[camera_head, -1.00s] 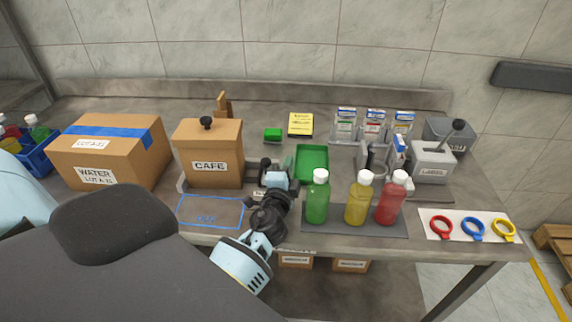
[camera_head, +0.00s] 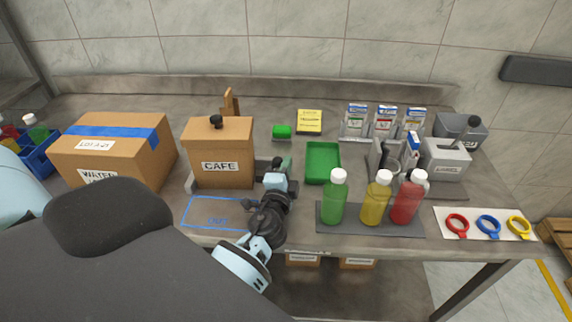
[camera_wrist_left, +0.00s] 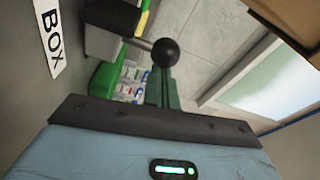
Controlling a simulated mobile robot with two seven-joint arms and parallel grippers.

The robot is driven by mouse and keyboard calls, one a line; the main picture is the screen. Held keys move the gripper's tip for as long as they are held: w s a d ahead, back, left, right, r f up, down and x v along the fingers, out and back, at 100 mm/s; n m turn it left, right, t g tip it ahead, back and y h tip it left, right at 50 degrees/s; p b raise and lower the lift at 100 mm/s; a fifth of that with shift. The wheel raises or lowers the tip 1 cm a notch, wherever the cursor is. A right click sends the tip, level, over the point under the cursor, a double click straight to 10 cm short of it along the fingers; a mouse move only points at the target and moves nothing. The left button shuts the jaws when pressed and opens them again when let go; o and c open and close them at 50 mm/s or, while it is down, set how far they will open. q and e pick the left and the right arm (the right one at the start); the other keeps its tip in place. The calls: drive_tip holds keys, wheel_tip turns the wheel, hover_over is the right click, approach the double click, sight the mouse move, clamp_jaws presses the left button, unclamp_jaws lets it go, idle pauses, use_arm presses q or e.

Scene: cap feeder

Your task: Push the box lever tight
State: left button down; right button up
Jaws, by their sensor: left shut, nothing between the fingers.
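The box lever's black ball knob (camera_wrist_left: 165,52) sits at the end of a thin rod in the left wrist view. A BOX label (camera_wrist_left: 49,36) is on the grey surface at the left. In the head view the lever area lies just right of the brown CAFE box (camera_head: 221,150), partly hidden by my arm. My left gripper (camera_head: 284,165) is there, pointing away from me. Its shut green fingers (camera_wrist_left: 164,88) hold nothing and reach up to the knob in the wrist view; I cannot tell whether they touch it. My right gripper is not in view.
A green tray (camera_head: 323,181) and green, yellow and red bottles (camera_head: 375,202) stand right of my arm. A WATER carton (camera_head: 112,151) stands left of the CAFE box. A blue outlined area (camera_head: 205,213) on the table is empty, left of my forearm.

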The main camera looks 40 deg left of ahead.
use_arm(q)
drive_tip(key=s+a, duration=0.2)
drive_tip(key=a, duration=0.2)
drive_tip(key=shift+s+a, duration=0.25)
drive_tip(key=shift+s, duration=0.15)
drive_tip(key=shift+w, duration=0.1)
